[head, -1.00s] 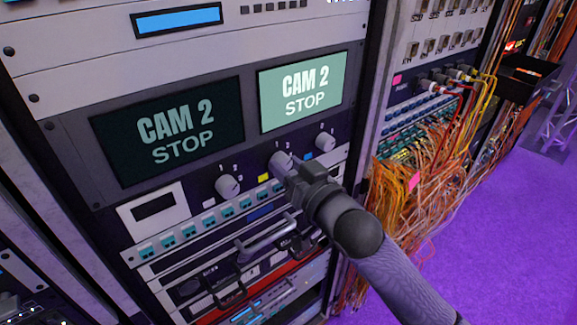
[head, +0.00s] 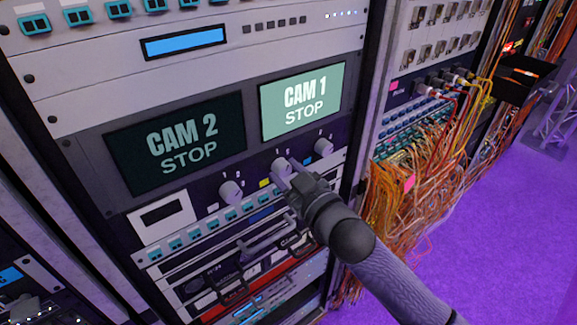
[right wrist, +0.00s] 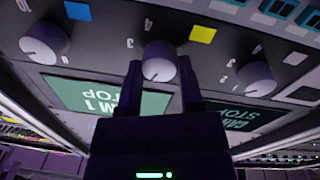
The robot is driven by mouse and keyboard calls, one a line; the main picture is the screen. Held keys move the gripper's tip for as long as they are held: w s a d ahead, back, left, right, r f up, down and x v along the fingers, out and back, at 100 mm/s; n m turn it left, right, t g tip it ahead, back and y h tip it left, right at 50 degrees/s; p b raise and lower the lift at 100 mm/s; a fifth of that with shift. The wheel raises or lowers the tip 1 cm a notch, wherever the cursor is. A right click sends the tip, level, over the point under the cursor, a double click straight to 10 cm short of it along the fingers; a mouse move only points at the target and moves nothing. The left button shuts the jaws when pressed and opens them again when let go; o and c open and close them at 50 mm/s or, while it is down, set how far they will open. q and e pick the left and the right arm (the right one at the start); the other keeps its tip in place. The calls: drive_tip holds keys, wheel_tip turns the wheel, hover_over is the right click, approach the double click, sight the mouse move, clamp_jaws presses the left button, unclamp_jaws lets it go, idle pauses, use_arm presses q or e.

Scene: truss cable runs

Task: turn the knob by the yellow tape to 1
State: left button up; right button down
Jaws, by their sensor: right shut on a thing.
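The grey knob by the yellow tape (head: 282,166) is the middle one of a row of three on a dark rack panel. The yellow tape (head: 265,183) sits just left of it, and in the right wrist view (right wrist: 203,34) above and right of the knob (right wrist: 159,60). My right gripper (head: 289,177) has its two fingers on either side of this knob and is shut on it, as the right wrist view (right wrist: 161,76) shows. The lit screen (head: 302,101) above reads "CAM 1 STOP". The knob's pointer is hard to make out. My left gripper is not in view.
A knob by white tape (head: 231,192) is to the left, and a knob by blue tape (head: 323,147) to the right, both close to my gripper. A dark screen (head: 175,147) reads "CAM 2 STOP". Orange cables (head: 395,205) hang from the rack at right.

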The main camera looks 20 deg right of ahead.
drive_tip(key=n+p, duration=0.1)
drive_tip(key=n, duration=0.1)
drive_tip(key=shift+n, duration=1.1)
drive_tip(key=c, duration=0.6)
unclamp_jaws()
drive_tip(key=o, duration=0.4)
drive_tip(key=shift+c, duration=0.2)
